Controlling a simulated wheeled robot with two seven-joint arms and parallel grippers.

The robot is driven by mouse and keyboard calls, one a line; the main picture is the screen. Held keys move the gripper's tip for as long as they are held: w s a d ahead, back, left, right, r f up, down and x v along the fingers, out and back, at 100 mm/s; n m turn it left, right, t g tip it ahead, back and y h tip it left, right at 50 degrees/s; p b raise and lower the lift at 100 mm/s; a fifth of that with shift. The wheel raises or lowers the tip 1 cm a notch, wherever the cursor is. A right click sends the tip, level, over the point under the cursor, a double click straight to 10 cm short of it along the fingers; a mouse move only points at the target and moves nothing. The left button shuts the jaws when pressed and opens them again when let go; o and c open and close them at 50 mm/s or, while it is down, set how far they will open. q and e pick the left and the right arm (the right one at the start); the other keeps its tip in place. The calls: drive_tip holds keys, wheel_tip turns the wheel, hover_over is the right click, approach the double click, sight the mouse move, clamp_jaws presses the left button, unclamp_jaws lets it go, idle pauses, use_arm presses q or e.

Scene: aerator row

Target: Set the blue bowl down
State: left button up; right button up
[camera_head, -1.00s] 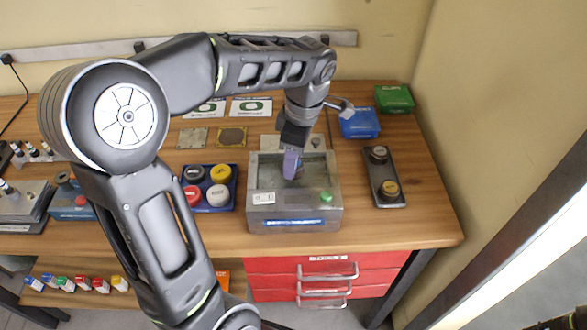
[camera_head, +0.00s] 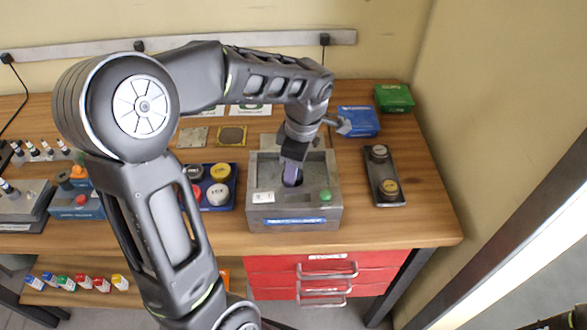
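I see no blue bowl in this view. My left gripper (camera_head: 292,178) points down into the open top of a grey metal box (camera_head: 265,222) with a green button (camera_head: 325,196) and a blue label strip on its front. Something purple-blue shows at the gripper's tip inside the box. I cannot tell whether it is the fingers or a held thing, nor whether the fingers are open or shut. My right gripper is not in view.
A blue tray with coloured round caps (camera_head: 219,192) stands left of the box. A grey plate with two knobs (camera_head: 388,188) lies to its right. Blue (camera_head: 358,121) and green (camera_head: 394,98) boxes stand behind. Red drawers (camera_head: 300,264) sit below the wooden bench (camera_head: 420,225).

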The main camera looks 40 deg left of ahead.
sight(298, 175)
use_arm(q)
drive_tip(key=o, duration=0.4)
drive_tip(key=shift+r, duration=0.2)
drive_tip(key=r, duration=0.5)
drive_tip(key=d+r, duration=0.1)
drive_tip(key=r, duration=0.2)
drive_tip(key=shift+w, duration=0.2)
drive_tip(key=shift+d+r+p, duration=0.2)
drive_tip(key=shift+r+p, duration=0.5)
drive_tip(key=shift+r, duration=1.25)
